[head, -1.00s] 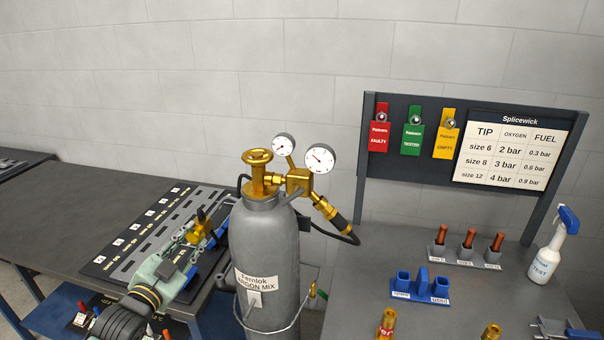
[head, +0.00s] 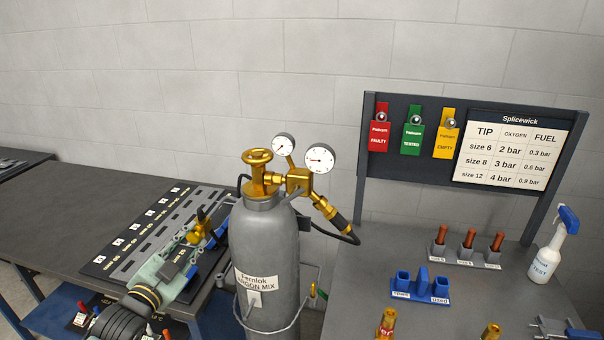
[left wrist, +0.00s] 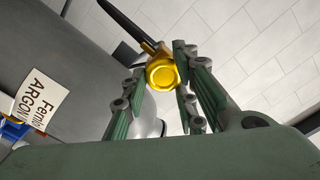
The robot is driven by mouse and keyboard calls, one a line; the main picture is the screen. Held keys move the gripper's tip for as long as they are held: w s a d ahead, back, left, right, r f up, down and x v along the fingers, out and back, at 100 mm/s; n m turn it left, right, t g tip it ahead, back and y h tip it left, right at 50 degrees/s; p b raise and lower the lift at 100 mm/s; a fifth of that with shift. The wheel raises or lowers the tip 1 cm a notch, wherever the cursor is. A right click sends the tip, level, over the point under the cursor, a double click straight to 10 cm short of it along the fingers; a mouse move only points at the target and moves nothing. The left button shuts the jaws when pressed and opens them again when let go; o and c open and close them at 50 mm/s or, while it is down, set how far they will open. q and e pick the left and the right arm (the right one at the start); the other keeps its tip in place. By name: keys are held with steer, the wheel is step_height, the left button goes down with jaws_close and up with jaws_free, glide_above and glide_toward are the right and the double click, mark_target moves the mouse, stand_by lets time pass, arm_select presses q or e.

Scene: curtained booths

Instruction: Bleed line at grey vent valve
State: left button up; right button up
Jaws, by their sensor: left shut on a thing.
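A grey cylinder (head: 268,255) labelled as argon mix stands in the middle of the head view. A brass regulator (head: 299,181) with a small gauge (head: 284,146) and a larger gauge (head: 318,158) is on its top, beside a brass handwheel (head: 257,157). My left gripper (head: 194,243) is left of the cylinder, over the dark bench. It is shut on a brass fitting (head: 201,230) with a dark stem. The left wrist view shows the round gold end of this fitting (left wrist: 162,74) between the fingers. I cannot make out a grey vent valve. My right gripper is out of view.
A dark slotted panel (head: 140,240) with white labels lies on the left bench. On the right table stand a blue holder (head: 422,285), several copper-coloured tips (head: 468,240) and a spray bottle (head: 551,250). A board (head: 470,100) with red, green and yellow tags stands behind.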

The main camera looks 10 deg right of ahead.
arm_select(q)
steer(key=m, duration=0.3)
steer(key=r+m, duration=0.1)
steer(key=m, duration=0.2)
steer(key=shift+w+a+b, duration=0.1)
steer(key=shift+w+b, duration=0.05)
steer(key=shift+b, duration=0.15)
steer(key=shift+m, duration=0.9)
steer(key=m, duration=0.4)
steer(key=shift+a, duration=0.1)
steer(key=o, duration=1.1)
steer(key=shift+o, duration=0.3)
steer(key=shift+f, duration=0.2)
